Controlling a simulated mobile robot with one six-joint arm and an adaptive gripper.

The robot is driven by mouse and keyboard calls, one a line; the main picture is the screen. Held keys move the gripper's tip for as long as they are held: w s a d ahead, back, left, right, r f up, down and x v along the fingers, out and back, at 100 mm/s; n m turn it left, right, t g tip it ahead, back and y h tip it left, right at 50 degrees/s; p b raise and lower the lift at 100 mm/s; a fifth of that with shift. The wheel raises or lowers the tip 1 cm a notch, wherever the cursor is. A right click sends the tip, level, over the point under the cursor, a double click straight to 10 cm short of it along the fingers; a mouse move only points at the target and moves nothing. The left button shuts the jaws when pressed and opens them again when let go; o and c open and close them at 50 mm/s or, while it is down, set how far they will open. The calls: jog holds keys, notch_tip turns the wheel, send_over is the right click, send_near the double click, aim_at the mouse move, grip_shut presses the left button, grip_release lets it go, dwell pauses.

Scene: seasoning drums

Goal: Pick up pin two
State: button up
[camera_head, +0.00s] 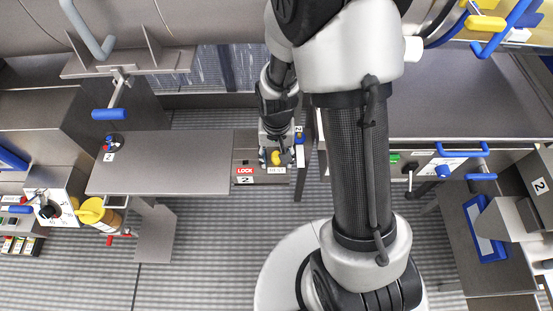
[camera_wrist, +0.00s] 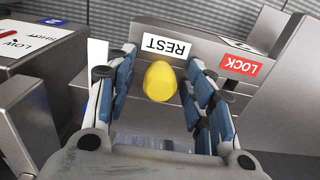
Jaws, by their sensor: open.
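A yellow rounded pin head (camera_wrist: 160,82) stands at the panel's REST label in the wrist view. I take it for pin two, as the panel carries a 2 label in the head view. It also shows in the head view (camera_head: 276,158), partly hidden by my gripper. My gripper (camera_wrist: 161,62) is open, its blue-padded fingers on either side of the pin head with a visible gap at each side. The pin's lower part is hidden. The red LOCK label (camera_wrist: 241,65) is to the right of REST in the wrist view.
A bare grey metal plate (camera_head: 170,165) lies left of the pin's panel (camera_head: 262,180) in the head view. A box with a LOW label (camera_wrist: 25,40) stands close on the left in the wrist view. A yellow-lidded drum (camera_head: 92,210) is further left.

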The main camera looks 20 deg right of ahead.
jog(key=shift+c, duration=0.3)
jog(key=shift+r, duration=0.1)
grip_shut()
jog(key=shift+r, duration=0.1)
